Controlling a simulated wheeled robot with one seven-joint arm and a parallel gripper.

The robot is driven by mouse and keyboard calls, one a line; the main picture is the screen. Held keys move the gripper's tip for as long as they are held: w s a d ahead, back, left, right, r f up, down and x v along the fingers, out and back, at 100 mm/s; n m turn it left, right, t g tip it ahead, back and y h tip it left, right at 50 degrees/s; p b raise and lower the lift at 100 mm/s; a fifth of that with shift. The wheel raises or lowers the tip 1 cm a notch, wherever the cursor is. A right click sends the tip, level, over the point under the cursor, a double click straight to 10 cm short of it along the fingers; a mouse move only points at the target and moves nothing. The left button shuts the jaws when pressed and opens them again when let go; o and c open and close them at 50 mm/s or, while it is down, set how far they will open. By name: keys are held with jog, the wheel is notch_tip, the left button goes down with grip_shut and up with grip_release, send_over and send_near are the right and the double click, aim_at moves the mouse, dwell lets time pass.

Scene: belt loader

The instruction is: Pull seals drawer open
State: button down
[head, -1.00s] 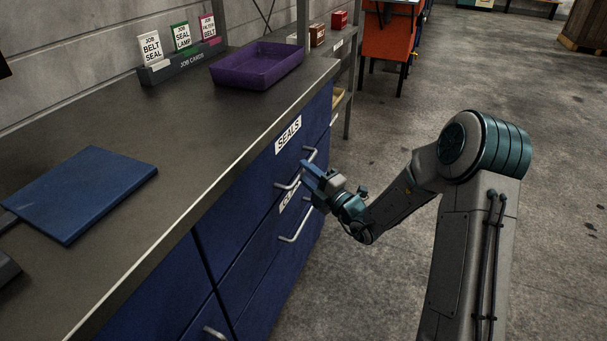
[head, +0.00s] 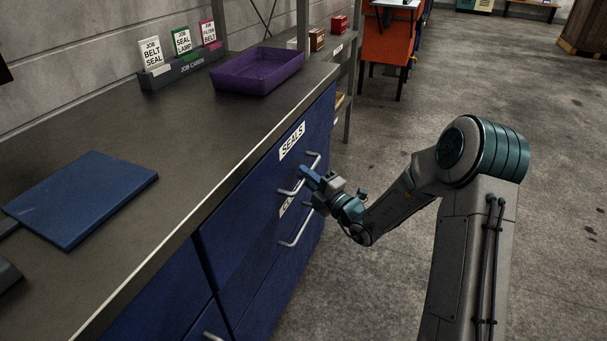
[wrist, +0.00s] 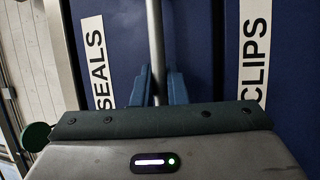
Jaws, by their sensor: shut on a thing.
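The seals drawer (head: 262,172) is the blue top drawer in the bench front, with a white SEALS label (head: 292,140). My gripper (head: 306,180) is shut on the drawer's metal bar handle (head: 314,162). In the wrist view the handle (wrist: 155,40) runs between the two blue fingers (wrist: 157,85), with the SEALS label (wrist: 97,60) to the left and the CLIPS label (wrist: 254,50) to the right. The drawer's inside is hidden from view.
A lower drawer handle (head: 298,230) sits just below my gripper. On the worktop (head: 160,135) are a purple tray (head: 257,72), a job card holder (head: 185,68) and a blue flat panel (head: 80,198). The floor (head: 400,290) to the right is open.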

jog(key=s+d+p, duration=0.3)
jog(key=d+p, duration=0.1)
jog(key=d, duration=0.5)
jog(key=s+d+p, duration=0.4)
jog(key=d, duration=0.6)
jog(key=s+d+p, duration=0.3)
jog(key=d+p, duration=0.2)
jog(key=d, duration=0.4)
jog(key=shift+s+d, duration=0.25)
jog(key=shift+d, duration=0.1)
jog(key=c, duration=1.5)
grip_release()
jog(key=shift+o, duration=0.2)
jog(key=v, duration=1.4)
jog(key=shift+f, duration=0.1)
